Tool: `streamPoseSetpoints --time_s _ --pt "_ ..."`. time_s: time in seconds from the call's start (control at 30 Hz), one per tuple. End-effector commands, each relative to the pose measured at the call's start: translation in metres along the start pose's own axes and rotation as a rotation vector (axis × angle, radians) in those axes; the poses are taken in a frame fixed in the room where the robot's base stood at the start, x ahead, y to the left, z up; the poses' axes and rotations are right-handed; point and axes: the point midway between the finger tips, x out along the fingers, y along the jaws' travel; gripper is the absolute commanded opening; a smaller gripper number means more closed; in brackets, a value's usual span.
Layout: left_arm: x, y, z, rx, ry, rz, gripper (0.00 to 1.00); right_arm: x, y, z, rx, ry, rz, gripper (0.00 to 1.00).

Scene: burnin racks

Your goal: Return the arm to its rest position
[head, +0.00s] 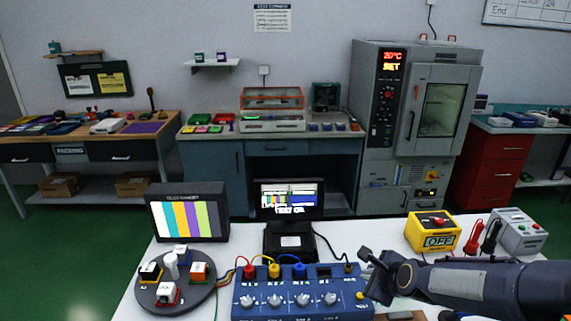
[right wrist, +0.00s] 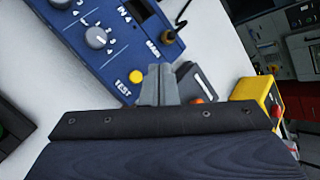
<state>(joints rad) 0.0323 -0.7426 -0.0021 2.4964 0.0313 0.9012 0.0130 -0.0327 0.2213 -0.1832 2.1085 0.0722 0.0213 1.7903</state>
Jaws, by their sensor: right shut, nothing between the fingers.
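My right arm comes in from the right in the head view, over the front right of the white table (head: 345,240). My right gripper (head: 366,274) is beside the right end of a blue test box (head: 300,297). It is shut and empty. In the right wrist view its grey fingers (right wrist: 159,84) show together, near the yellow TEST button of the blue box (right wrist: 110,45). I cannot tell whether the fingertips touch anything. My left gripper is not in view.
A yellow OFF switch box (head: 432,232) and a grey box (head: 515,231) stand behind my right arm. A round tray (head: 176,302) with several coloured blocks, a colour-bar monitor (head: 188,213) and a laptop (head: 290,240) also stand on the table. A grey oven (head: 412,125) is behind.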

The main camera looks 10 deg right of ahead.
Motion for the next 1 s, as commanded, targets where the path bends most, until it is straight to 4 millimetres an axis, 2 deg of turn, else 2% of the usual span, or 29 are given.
streamPoseSetpoints --time_s 0.17,0.4,0.53,0.6,0.73,0.83,1.0 --pt "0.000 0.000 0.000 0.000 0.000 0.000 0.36 -0.059 0.016 0.005 -0.341 -0.045 0.056 0.00" --pt "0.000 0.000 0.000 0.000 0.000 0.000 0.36 -0.149 0.074 0.001 -1.031 -0.157 0.140 0.00" --pt "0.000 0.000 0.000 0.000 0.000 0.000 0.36 -0.186 0.111 -0.007 -1.391 -0.223 0.169 0.00" --pt "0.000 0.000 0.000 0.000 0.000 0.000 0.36 -0.200 0.129 -0.012 -1.553 -0.254 0.181 0.00" --pt "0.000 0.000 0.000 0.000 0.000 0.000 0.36 -0.216 0.152 -0.020 -1.765 -0.298 0.196 0.00" --pt "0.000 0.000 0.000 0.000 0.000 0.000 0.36 -0.222 0.162 -0.023 -1.848 -0.317 0.204 0.00" --pt "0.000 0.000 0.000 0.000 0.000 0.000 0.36 -0.223 0.165 -0.024 -1.877 -0.326 0.207 0.00"
